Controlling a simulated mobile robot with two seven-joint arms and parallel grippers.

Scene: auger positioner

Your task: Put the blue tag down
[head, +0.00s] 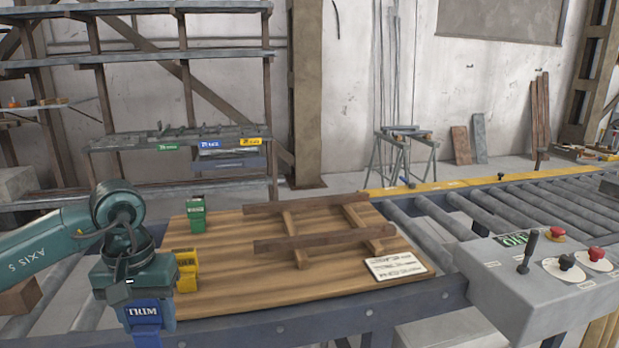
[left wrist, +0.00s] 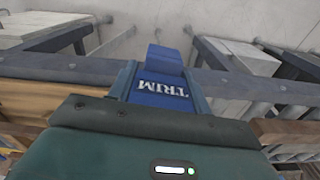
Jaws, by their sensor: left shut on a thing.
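The blue tag (head: 146,312), lettered TRIM, is held in my left gripper (head: 145,328) at the lower left of the head view. In the left wrist view the blue tag (left wrist: 160,90) sits between the two fingers of the left gripper (left wrist: 160,80), which is shut on it. The tag hangs by the near left edge of the wooden board (head: 220,300); I cannot tell whether it touches anything below. My right gripper does not show.
A yellow tag (head: 187,270) and a green tag (head: 196,216) stand on the board's left side. A wooden frame (head: 325,243) and a white sign (head: 395,268) occupy its middle and right. A grey control box (head: 530,285) with a lever and knobs stands at right, beside rollers (head: 500,215).

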